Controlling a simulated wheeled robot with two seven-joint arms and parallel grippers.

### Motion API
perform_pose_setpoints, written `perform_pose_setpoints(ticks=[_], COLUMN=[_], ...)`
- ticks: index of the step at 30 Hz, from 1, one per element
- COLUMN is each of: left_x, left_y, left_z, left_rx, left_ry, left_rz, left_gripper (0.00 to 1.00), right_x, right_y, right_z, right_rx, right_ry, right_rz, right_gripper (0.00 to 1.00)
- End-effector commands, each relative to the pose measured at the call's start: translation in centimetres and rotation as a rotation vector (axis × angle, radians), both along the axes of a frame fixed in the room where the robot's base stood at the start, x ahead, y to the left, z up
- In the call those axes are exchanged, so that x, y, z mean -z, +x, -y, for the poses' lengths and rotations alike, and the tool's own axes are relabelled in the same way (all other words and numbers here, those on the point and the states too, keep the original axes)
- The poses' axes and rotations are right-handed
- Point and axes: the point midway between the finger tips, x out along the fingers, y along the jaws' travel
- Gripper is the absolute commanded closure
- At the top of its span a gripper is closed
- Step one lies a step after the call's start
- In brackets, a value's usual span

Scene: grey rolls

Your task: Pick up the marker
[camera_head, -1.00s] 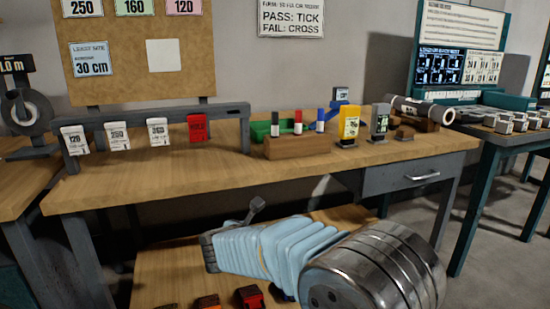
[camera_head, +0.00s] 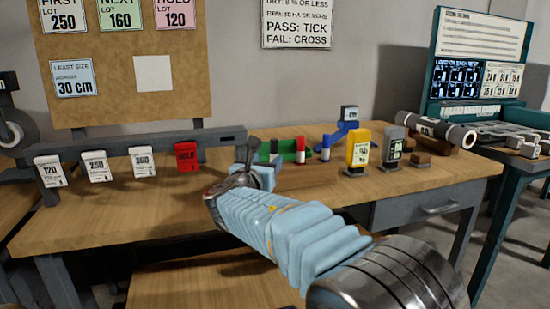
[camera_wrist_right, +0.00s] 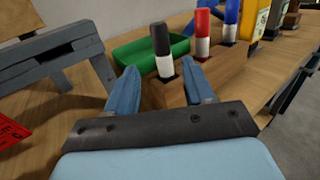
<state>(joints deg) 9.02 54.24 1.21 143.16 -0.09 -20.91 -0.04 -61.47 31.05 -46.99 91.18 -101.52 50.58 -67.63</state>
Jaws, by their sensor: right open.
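Three markers stand upright in a wooden block (camera_head: 305,178): black, red and blue. The black marker (camera_wrist_right: 162,48) is in its slot between the fingertips of my right gripper (camera_wrist_right: 155,88) as the right wrist view sees it, a little beyond them. The right gripper is open and empty. In the head view the right gripper (camera_head: 256,168) is at the left end of the block. The red marker (camera_head: 300,150) and blue marker (camera_head: 325,147) stand to its right; they also show in the right wrist view. My left gripper is not in view.
A green tray (camera_wrist_right: 140,58) lies behind the block. A grey rail (camera_head: 130,148) with white tags and a red tag stands to the left. A yellow device (camera_head: 358,150) and a grey device (camera_head: 393,147) stand to the right. The table front is clear.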

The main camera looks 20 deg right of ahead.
Motion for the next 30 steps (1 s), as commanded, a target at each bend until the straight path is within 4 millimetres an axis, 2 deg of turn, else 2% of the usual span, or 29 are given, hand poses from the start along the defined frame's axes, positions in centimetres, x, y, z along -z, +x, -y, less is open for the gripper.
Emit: perform_pose_setpoints(ticks=[3, 8, 16, 25, 26, 30], left_x=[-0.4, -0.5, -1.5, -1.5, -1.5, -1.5], left_y=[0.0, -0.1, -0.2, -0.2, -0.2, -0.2], left_z=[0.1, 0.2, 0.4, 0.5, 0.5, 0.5], left_rx=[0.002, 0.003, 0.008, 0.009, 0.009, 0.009], left_ry=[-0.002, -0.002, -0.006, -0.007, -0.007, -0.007], left_rz=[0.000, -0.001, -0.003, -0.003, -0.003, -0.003], left_gripper=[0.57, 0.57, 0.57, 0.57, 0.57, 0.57], right_x=[-0.1, 0.0, 0.0, 0.1, 0.1, 0.1], right_y=[1.6, 2.7, 5.9, 6.6, 6.6, 6.6], right_z=[1.0, 1.7, 4.3, 4.6, 4.6, 4.6], right_rx=[0.002, 0.000, 0.001, -0.001, -0.001, -0.001], right_ry=[-0.001, 0.000, 0.000, 0.002, 0.002, 0.002], right_rz=[-0.001, -0.001, -0.001, -0.001, -0.001, -0.001], right_gripper=[0.47, 0.47, 0.47, 0.47, 0.49, 0.70])
